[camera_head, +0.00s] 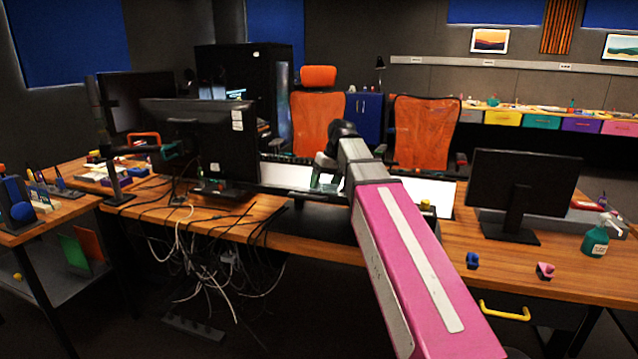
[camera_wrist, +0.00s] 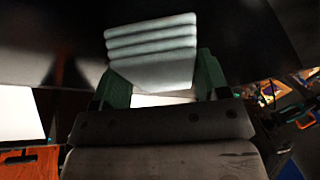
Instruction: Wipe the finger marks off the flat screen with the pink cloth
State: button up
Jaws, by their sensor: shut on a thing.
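My gripper (camera_head: 325,180) is at the far side of the desk, partly hidden behind my arm. In the wrist view its green fingers (camera_wrist: 160,80) are shut on a pale grey, ridged, folded-looking piece (camera_wrist: 152,48); it does not look pink here. A broad dark surface lies beyond it; I cannot tell whether it is a screen or whether the piece touches it. Two monitors, a left one (camera_head: 205,140) and a right one (camera_head: 525,185), show their backs. Finger marks are not visible. A small pink object (camera_head: 545,270) sits near the desk's front edge.
The wooden desk (camera_head: 390,255) has a blue item (camera_head: 472,260) and a green spray bottle (camera_head: 596,240) on the right. Loose cables (camera_head: 205,265) hang under the left monitor. Two orange chairs (camera_head: 425,130) stand behind the desk. A yellow handle (camera_head: 505,311) sticks out at the front.

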jog(key=shift+s+d, duration=0.25)
jog(key=shift+d, duration=0.45)
jog(key=shift+s+d, duration=0.3)
jog(key=shift+d, duration=0.4)
jog(key=shift+s+d, duration=0.25)
jog(key=shift+d, duration=0.45)
jog(key=shift+f, duration=0.1)
jog(key=shift+w+a, duration=0.15)
jog(key=shift+a, duration=0.3)
jog(key=shift+w+a+r, duration=0.1)
jog(key=shift+w+a, duration=0.3)
jog(key=shift+a, duration=0.55)
jog(key=shift+w+a+r, duration=0.1)
jog(key=shift+w+a, duration=0.25)
jog(key=shift+a, duration=0.6)
jog(key=shift+w+a, duration=0.4)
jog(key=shift+a, duration=0.55)
jog(key=shift+w+a+f, duration=0.1)
jog(key=shift+w+a, duration=0.2)
jog(key=shift+a, duration=0.6)
jog(key=shift+w+a+f, duration=0.1)
jog(key=shift+w+a, duration=0.15)
jog(key=shift+a, duration=0.65)
